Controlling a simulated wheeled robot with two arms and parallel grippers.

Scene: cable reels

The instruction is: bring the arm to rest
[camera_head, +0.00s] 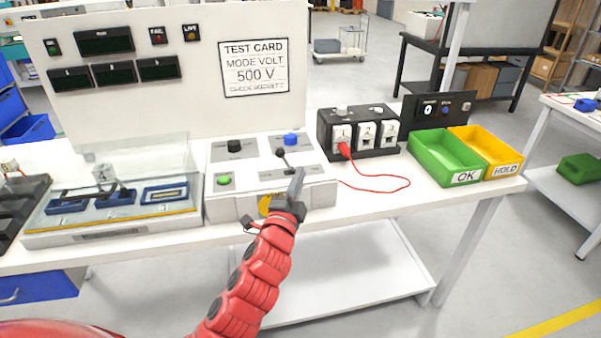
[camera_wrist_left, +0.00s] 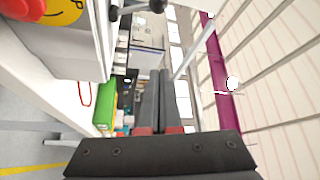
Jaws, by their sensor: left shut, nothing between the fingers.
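My left gripper (camera_head: 296,184) is at the end of my red arm, which comes up from the bottom of the head view. Its fingers are shut with nothing between them. It hangs in front of the white control box (camera_head: 268,163), near the table's front edge; I cannot tell whether it touches the box. In the left wrist view the two dark fingers (camera_wrist_left: 160,100) lie side by side, pointing away from the camera. My right gripper is in neither view.
The white table (camera_head: 420,205) carries a glass-covered fixture (camera_head: 110,205), a black socket box (camera_head: 357,130) with a red cable (camera_head: 385,191), a green OK bin (camera_head: 440,155) and a yellow HOLD bin (camera_head: 487,150). A panel with a test card (camera_head: 255,67) stands behind.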

